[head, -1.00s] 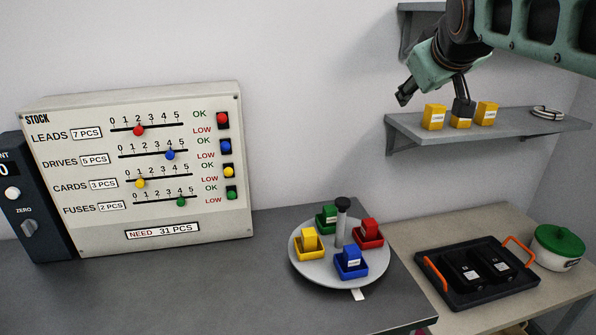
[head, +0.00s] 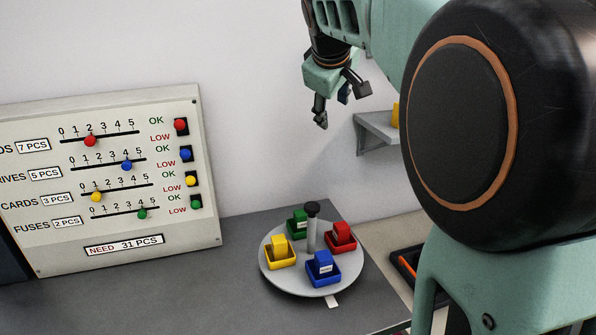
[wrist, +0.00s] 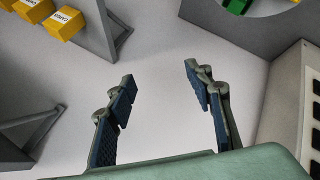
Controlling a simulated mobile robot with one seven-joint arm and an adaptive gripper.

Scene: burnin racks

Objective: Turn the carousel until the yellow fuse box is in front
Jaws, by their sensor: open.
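The carousel (head: 282,284) is a round grey turntable on the dark grey bench, with a central post topped by a black knob (head: 312,208). It bears a yellow fuse box (head: 279,252) at the left, a green one (head: 298,224) at the back, a red one (head: 341,236) at the right and a blue one (head: 322,268) at the front. A white marker (head: 332,301) lies by the front rim, nearest the blue box. My gripper (head: 338,108) is open and empty, above and behind the carousel, touching nothing. Its open fingers also show in the wrist view (wrist: 160,88).
The stock panel (head: 120,180) with coloured sliders stands at the left. A wall shelf (head: 375,130) with yellow boxes is partly hidden behind my arm. A black tray (head: 404,262) sits at the right, mostly covered. The bench left of the carousel is clear.

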